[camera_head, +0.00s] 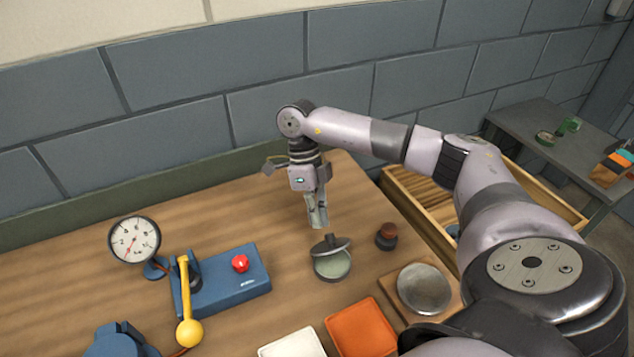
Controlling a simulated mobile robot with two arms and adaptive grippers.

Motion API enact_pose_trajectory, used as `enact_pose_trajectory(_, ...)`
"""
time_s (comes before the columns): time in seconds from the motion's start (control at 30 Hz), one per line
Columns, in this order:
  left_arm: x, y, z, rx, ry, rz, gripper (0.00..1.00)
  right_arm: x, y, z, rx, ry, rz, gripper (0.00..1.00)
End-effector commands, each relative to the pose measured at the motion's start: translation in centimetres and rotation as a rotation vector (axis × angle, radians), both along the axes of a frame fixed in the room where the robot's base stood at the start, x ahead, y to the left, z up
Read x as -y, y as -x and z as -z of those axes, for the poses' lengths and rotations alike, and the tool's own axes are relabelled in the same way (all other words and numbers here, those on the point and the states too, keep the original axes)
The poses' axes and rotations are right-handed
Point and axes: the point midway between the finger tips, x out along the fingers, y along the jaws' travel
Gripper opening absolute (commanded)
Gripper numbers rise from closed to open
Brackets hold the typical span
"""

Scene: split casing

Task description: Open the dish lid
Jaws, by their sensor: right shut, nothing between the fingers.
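The dish (332,268) is a small round container on the wooden bench, right of the middle of the head view. Its dark lid (331,245) sits off to the back of the rim, with a small knob on top. The pale green inside of the dish shows in front of the lid. My right gripper (318,222) points down just behind and above the lid, fingers shut and empty. I cannot tell whether the fingertips touch the lid. My left gripper is not in view.
A brown-topped jar (386,237) stands right of the dish. A round metal plate (424,289) on a wooden board, an orange tray (361,327) and a white tray (293,345) lie in front. A blue box with red button (240,264), yellow lever (186,300) and gauge (134,240) stand left.

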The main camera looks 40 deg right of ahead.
Motion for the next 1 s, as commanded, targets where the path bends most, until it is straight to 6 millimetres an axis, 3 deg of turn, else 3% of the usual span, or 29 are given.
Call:
enact_pose_trajectory(0.23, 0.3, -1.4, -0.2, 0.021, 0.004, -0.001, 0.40, -0.1, 0.1, -0.2, 0.002, -0.002, -0.003, 0.16)
enact_pose_trajectory(0.57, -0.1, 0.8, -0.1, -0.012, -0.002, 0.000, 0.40, -0.2, 0.1, -0.3, 0.002, -0.005, -0.004, 0.38)
enact_pose_trajectory(0.87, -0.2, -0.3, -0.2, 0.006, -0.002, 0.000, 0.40, -0.2, 0.1, -0.4, 0.002, -0.005, -0.004, 0.38)
enact_pose_trajectory(1.0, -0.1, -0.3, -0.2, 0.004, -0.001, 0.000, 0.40, -0.1, -0.4, -1.3, 0.004, -0.007, -0.004, 0.38)
